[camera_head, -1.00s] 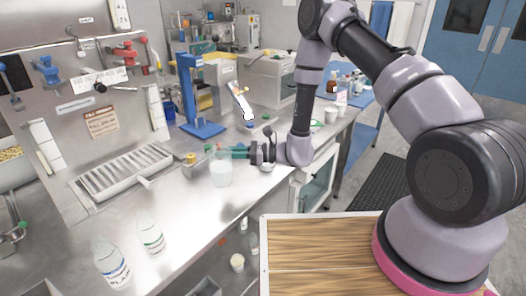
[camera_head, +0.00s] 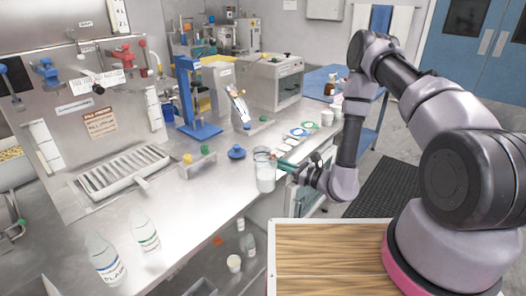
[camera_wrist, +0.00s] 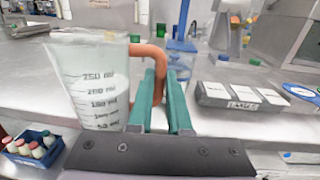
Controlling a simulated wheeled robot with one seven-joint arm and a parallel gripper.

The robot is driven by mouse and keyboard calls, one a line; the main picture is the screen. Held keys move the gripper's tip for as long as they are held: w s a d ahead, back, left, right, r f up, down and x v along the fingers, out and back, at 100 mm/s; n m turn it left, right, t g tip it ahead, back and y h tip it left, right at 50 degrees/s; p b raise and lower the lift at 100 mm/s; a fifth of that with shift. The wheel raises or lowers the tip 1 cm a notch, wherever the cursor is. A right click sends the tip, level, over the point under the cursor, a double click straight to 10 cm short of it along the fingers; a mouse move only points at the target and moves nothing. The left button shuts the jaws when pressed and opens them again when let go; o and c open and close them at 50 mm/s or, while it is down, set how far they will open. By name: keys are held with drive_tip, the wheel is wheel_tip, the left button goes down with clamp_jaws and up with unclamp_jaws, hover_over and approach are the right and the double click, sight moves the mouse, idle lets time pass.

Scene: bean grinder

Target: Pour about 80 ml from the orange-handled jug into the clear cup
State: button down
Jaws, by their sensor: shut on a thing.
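The jug (camera_head: 265,178) is a clear measuring jug holding pale, whitish liquid. It is upright near the front edge of the steel counter in the head view. In the wrist view, the jug (camera_wrist: 95,85) fills the left side, with dark ml marks up to 250. Its orange handle (camera_wrist: 150,50) sits between the green fingers of my gripper (camera_wrist: 160,100), which is shut on it. My gripper also shows in the head view (camera_head: 287,166), right of the jug. Whether the jug touches the counter is unclear. I cannot make out the clear cup with certainty.
Two labelled bottles (camera_head: 105,260) (camera_head: 145,232) stand at the counter's front left. The counter's middle is clear.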

drive_tip(key=shift+r, duration=0.2)
drive_tip(key=shift+w+a+r+m+g+h, duration=0.1)
drive_tip(key=shift+w+r+m+g+h, duration=0.4)
drive_tip(key=shift+r+m+g+h, duration=0.4)
drive_tip(key=shift+w+a+r+m+g+h, duration=0.1)
drive_tip(key=shift+w+r+m+g+h, duration=0.4)
drive_tip(key=shift+r+m+g, duration=0.45)
drive_tip(key=shift+w+r+m+g+h, duration=0.5)
drive_tip(key=shift+r+m+g+h, duration=0.1)
drive_tip(key=shift+m+g, duration=0.55)
drive_tip(key=shift+s+f, duration=0.1)
drive_tip(key=shift+f, duration=0.1)
drive_tip(key=shift+s+r+m+g, duration=0.15)
drive_tip(key=shift+s+m+g, duration=0.05)
drive_tip(key=shift+m+g, duration=0.35)
drive_tip(key=shift+w, duration=0.15)
drive_tip(key=shift+g, duration=0.25)
drive_tip(key=shift+s, duration=0.4)
